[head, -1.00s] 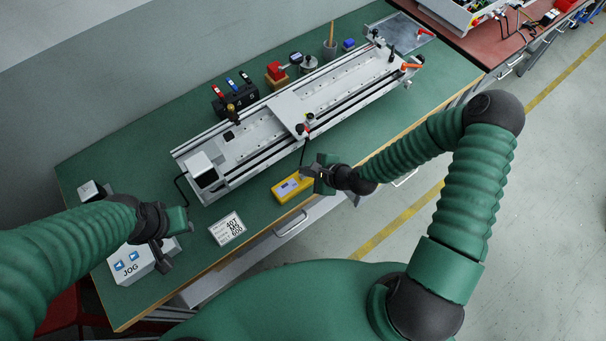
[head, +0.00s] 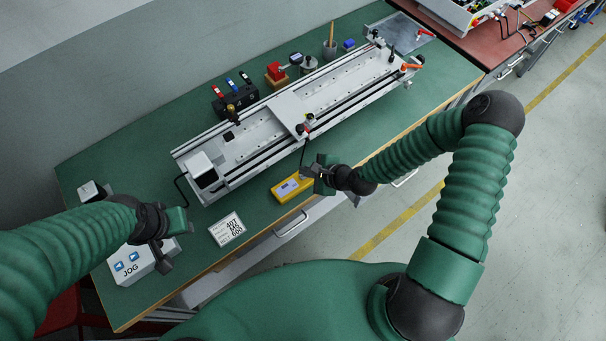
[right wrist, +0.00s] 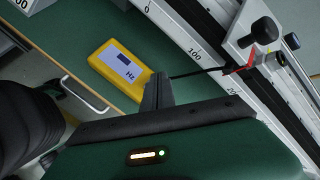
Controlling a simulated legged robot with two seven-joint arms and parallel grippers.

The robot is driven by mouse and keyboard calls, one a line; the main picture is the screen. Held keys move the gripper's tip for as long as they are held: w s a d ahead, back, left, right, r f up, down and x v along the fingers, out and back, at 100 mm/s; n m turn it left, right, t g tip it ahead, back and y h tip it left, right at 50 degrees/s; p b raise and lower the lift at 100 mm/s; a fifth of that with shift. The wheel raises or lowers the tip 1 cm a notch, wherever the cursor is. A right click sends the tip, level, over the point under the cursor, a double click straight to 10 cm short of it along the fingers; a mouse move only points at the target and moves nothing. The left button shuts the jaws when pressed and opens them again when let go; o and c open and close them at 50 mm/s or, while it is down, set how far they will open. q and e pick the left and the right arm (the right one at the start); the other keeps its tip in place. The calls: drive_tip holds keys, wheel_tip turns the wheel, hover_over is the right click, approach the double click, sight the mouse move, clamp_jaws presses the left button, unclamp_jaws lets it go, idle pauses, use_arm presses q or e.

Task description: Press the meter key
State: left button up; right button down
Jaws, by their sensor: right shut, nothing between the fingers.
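The yellow meter (head: 289,188) lies on the green bench top near its front edge. In the right wrist view the meter (right wrist: 112,66) shows a pale face with a dark display and the letters "Hz". My right gripper (head: 308,173) is shut and empty, at the right end of the meter. In the right wrist view its fingertips (right wrist: 158,87) are beside the meter's lower right corner; I cannot tell whether they touch it. No separate key can be made out. My left gripper (head: 168,243) is over the JOG box (head: 132,269); its jaw opening is unclear.
A long rail gantry (head: 250,135) with a carriage lies behind the meter. A thin dark rod (right wrist: 197,73) runs from the carriage area towards my right fingers. A printed card (head: 227,229) lies left of the meter. Bare bench lies between card and meter.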

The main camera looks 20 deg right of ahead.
idle(0.5)
drive_tip(key=shift+f, duration=0.4)
drive_tip(key=shift+f+b, duration=0.2)
drive_tip(key=shift+b, duration=0.1)
drive_tip(key=shift+r, duration=0.1)
drive_tip(key=shift+r+p, duration=0.6)
drive_tip(key=shift+p, duration=0.15)
wheel_tip(320, 180, up, 6)
drive_tip(key=p, duration=0.5)
drive_tip(key=shift+p, duration=0.3)
